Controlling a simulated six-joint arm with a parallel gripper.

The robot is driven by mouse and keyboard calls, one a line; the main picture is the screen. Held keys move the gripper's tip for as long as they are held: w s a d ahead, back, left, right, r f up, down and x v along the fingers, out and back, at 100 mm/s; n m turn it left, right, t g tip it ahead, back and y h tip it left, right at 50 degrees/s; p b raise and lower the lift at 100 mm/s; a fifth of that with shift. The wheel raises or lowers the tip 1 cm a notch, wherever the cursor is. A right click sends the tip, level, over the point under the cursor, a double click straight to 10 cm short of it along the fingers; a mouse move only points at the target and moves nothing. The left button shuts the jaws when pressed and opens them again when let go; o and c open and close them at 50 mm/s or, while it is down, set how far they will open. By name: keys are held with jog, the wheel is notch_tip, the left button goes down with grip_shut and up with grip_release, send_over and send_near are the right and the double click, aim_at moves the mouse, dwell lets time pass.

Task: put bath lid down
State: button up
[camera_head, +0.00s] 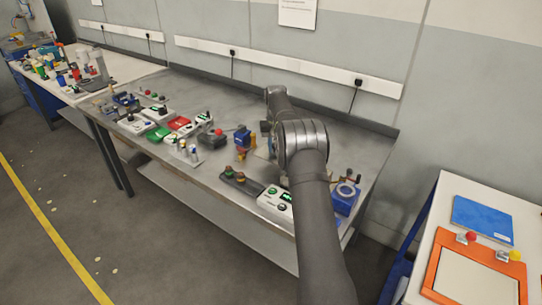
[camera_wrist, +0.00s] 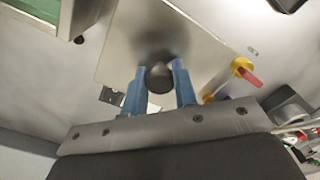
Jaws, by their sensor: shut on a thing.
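In the wrist view, the bath lid (camera_wrist: 120,48) is a flat, square, shiny metal plate with a dark round knob (camera_wrist: 160,80). My gripper (camera_wrist: 159,76) has its two blue fingers on either side of the knob and is shut on it. The lid's near edge is partly hidden by the fingers. I cannot tell how far the lid is above the surface below it. In the head view, my arm hides the gripper and most of the lid. I cannot pick out the bath for certain in either view.
A yellow piece with a red tip (camera_wrist: 245,72) is close to the lid's right edge. A green-topped box (camera_wrist: 38,8) is at the upper left. The grey bench (camera_head: 215,180) holds several instruments, including a blue device (camera_head: 345,197) right of my arm. A wall stands behind.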

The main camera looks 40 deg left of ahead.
aim_at(271, 155)
jog(key=shift+s+a+f, duration=0.15)
jog(key=shift+a+f, duration=0.5)
jog(key=shift+a, duration=0.3)
jog(key=shift+f, duration=1.9)
jog(key=shift+f, duration=0.15)
jog(key=o, duration=1)
notch_tip(271, 155, up, 12)
jog(key=shift+r, duration=0.2)
jog(key=shift+f, duration=0.15)
